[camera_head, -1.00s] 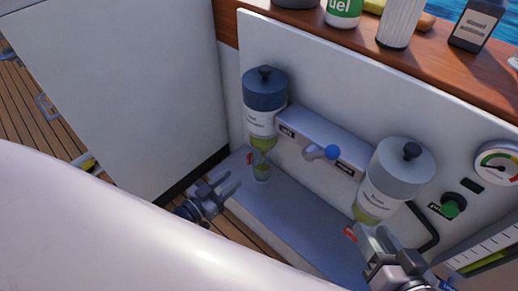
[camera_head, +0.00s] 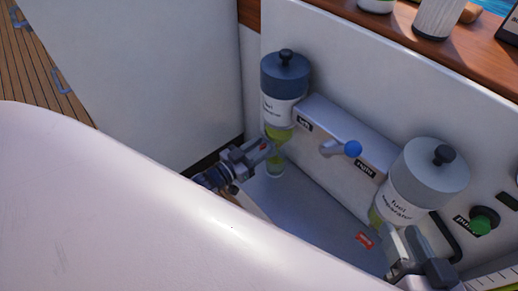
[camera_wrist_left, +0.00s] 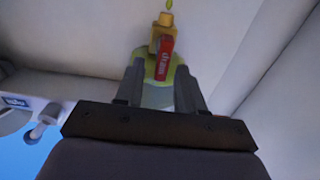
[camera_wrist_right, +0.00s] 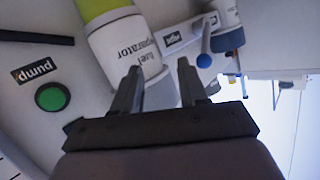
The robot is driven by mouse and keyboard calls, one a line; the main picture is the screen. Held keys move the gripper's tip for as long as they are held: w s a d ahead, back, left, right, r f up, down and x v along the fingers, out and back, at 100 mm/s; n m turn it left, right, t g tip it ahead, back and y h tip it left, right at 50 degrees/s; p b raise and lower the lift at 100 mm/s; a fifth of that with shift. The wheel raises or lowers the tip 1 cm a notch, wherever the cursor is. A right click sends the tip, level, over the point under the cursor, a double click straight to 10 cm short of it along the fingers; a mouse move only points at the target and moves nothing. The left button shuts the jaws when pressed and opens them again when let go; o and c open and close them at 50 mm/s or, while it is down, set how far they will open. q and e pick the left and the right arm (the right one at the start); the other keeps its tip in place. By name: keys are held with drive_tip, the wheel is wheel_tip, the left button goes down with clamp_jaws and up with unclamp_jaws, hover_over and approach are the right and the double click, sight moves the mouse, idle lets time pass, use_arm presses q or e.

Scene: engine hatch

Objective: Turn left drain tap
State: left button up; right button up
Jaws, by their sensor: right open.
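The left fuel separator (camera_head: 283,85) has a dark blue top, white body and yellow-green bowl. Its red drain handle (camera_wrist_left: 165,58), marked "drain", hangs from a yellow tap fitting (camera_wrist_left: 162,34) in the left wrist view. My left gripper (camera_head: 262,150) is at this tap, below the bowl. Its two fingers stand apart on either side of the red handle, and the handle's lower part appears between the tips. I cannot tell whether they touch it. In the head view the gripper mostly hides the tap. My right gripper (camera_head: 402,245) is open and empty, below the right separator (camera_head: 408,190).
A blue-knobbed lever (camera_head: 345,148) juts from the panel between the separators. A red piece (camera_head: 365,240) lies near my right gripper. A green pump button (camera_head: 484,221) is at right.

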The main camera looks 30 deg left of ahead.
use_arm(q)
clamp_jaws()
drive_tip(key=m, duration=0.6)
drive_tip(key=d+f+m+b, duration=0.1)
drive_tip(key=m, duration=0.5)
drive_tip(key=f+m+b, duration=0.1)
drive_tip(key=m, duration=0.5)
drive_tip(key=shift+s+d, duration=0.3)
drive_tip(key=shift+d, duration=0.1)
use_arm(e)
drive_tip(key=shift+s+d+n+t, duration=0.3)
drive_tip(key=shift+d+t, duration=0.2)
drive_tip(key=shift+d, duration=0.15)
